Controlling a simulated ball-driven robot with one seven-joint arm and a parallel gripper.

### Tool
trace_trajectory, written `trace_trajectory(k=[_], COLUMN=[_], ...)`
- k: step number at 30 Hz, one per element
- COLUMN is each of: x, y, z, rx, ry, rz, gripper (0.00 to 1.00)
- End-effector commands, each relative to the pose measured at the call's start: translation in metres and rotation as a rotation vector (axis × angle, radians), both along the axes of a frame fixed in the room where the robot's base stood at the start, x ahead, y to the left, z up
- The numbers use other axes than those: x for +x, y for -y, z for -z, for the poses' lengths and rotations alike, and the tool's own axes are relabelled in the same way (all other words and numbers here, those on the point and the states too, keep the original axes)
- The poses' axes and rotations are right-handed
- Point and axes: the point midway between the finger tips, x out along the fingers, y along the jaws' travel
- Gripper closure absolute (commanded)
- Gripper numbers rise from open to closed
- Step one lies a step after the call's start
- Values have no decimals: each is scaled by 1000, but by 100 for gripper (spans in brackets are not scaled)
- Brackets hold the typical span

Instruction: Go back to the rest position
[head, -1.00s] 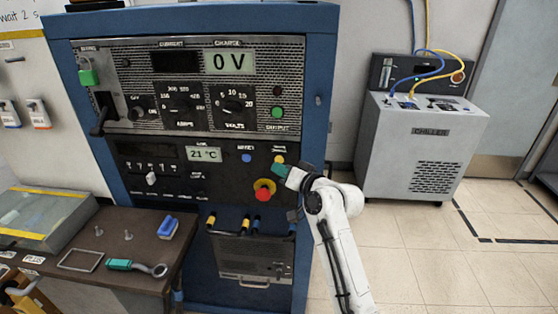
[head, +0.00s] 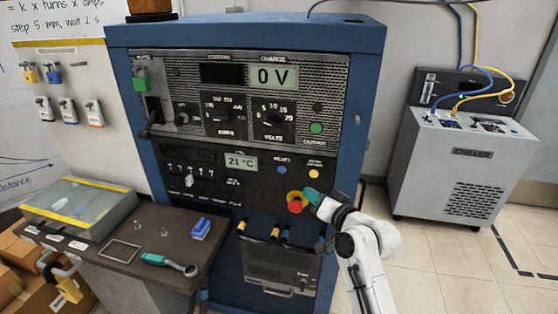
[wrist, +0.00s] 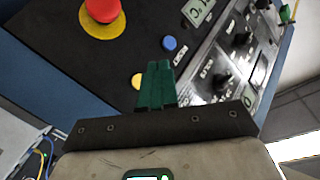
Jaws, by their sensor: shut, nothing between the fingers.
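My gripper (head: 313,196) is in front of the cabinet's lower panel. Its green fingers are together with nothing held, as the wrist view shows (wrist: 156,74). In the head view its tip lies just right of the red emergency button (head: 295,206) on its yellow ring and below the yellow button (head: 314,174). The wrist view shows the red button (wrist: 102,8) at upper left, the blue button (wrist: 169,43) beyond the fingertips, and the yellow button (wrist: 136,81) partly hidden beside the fingers. I cannot tell any contact with the panel.
The blue cabinet (head: 366,70) stands close ahead of my arm. The grey chiller (head: 440,185) stands at right. Floor between cabinet and chiller looks clear.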

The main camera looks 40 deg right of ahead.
Motion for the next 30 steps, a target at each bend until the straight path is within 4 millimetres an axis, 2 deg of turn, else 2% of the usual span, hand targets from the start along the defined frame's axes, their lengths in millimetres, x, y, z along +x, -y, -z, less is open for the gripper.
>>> trace_trajectory(k=[8,11,14,17,18,20,22,24,27,30], x=[-2,-12,-35,-74,-93,-125,-165,-205,-257,-296], y=[-5,-23,-56,-92,-104,-121,-138,-150,-159,-163], z=[6,27,66,110,126,148,170,185,197,202], rx=[-4,-25,-66,-122,-147,-183,-225,-267,-316,-350], ry=[-20,-102,-257,-456,-537,-661,-806,-943,-1111,-1233], rz=[-10,-47,-117,-205,-241,-294,-355,-410,-473,-515], gripper=[100,100,100,100,100,100,100,100,100,100])
